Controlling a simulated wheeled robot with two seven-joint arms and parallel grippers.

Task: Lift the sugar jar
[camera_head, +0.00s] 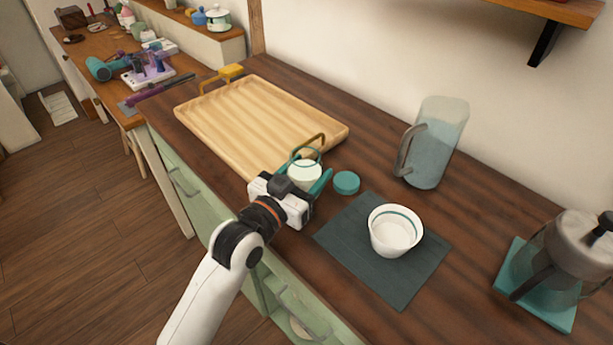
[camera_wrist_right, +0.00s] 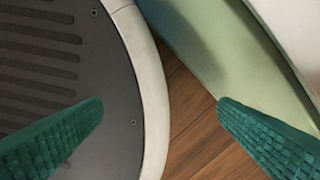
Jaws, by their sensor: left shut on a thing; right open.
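The sugar jar (camera_head: 305,173) is a small clear glass jar with white contents, near the front of the wooden counter. My left gripper (camera_head: 306,184) is shut on it, with its teal fingers on either side. The jar looks upright; I cannot tell whether its base touches the counter, because the gripper hides it. A teal round lid (camera_head: 346,183) lies on the counter just right of the jar. My right gripper (camera_wrist_right: 160,118) shows only in the right wrist view, open and empty, its green fingers wide apart.
A wooden tray (camera_head: 225,98) lies just behind the jar. A white bowl (camera_head: 394,238) stands on a dark mat (camera_head: 345,245). A glass pitcher (camera_head: 438,140) and a kettle (camera_head: 570,255) stand to the right. The wooden counter (camera_head: 480,190) is bare between them.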

